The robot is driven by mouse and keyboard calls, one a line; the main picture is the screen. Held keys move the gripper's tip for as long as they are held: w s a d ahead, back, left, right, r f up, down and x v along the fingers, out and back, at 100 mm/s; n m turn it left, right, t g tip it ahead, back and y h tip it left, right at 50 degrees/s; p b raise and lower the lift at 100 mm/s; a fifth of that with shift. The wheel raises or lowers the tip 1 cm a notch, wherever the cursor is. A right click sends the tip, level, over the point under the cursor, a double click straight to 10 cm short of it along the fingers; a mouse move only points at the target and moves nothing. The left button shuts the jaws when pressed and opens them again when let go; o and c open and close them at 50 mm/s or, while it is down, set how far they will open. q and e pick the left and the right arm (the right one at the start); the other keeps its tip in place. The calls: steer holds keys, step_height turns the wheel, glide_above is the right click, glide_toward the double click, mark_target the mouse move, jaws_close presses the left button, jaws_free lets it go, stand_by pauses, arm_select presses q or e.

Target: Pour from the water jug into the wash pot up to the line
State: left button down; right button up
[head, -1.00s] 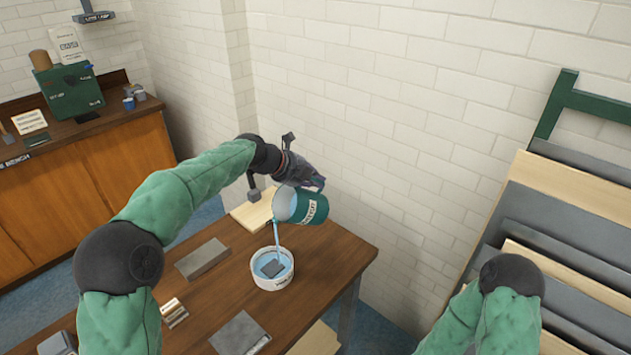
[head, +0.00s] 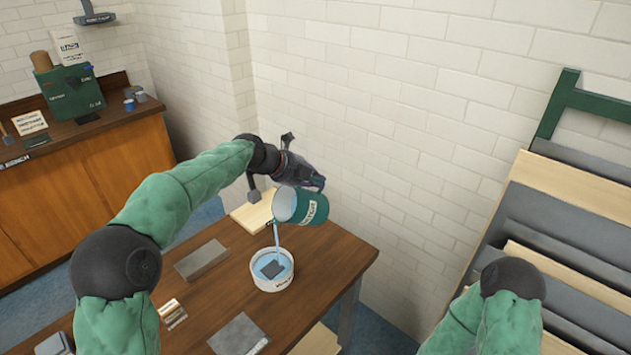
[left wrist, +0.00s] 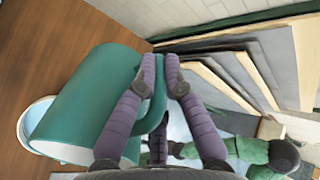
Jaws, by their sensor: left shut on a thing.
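The teal water jug (head: 312,209) is tilted over the wash pot, its mouth facing left and down. A stream of water (head: 277,235) runs from its lip into the pot. The white wash pot (head: 273,281) stands upright on the wooden table and holds blue water with a dark square patch in it. The fill line cannot be made out. My left gripper (head: 314,183) is shut on the jug's handle; in the left wrist view its fingers (left wrist: 160,85) close around the handle beside the jug body (left wrist: 90,105). My right gripper is out of view; only its arm shows.
A rack of boards (head: 570,220) stands at the right. A brick wall is close behind the table.

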arm_select(q)
steer(key=shift+s+a+r+t+h+b, duration=0.4)
steer(key=shift+r+h+b, duration=0.25)
steer(key=shift+b, duration=3.15)
stand_by(4.2)
